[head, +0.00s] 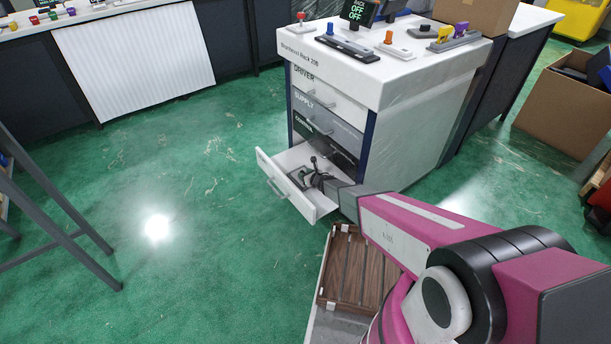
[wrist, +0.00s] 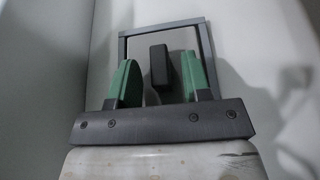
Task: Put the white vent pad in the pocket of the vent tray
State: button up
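I cannot make out the white vent pad in either view. No thing can be surely told as the vent tray. My gripper (head: 313,168) reaches into the open bottom drawer (head: 318,202) of the white cabinet. In the wrist view, its two green fingers (wrist: 158,88) stand apart. A small dark block (wrist: 160,66) shows between them, with gaps on both sides. A thin dark grey rectangular frame (wrist: 165,28) shows around the fingers and block, over a pale surface. In the head view, a grey piece (head: 297,177) lies in the drawer beside the gripper.
The cabinet (head: 420,120) bears several coloured-knob items and a display on top; its upper drawers are shut. A brown slatted wooden tray (head: 345,285) lies below my arm. Cardboard boxes (head: 560,110) stand at right.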

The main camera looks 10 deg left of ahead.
jog(key=shift+r, duration=0.15)
jog(key=shift+s+d+r, duration=0.15)
jog(key=v, duration=1.1)
jog(key=shift+s+d, duration=0.2)
jog(key=shift+s, duration=0.05)
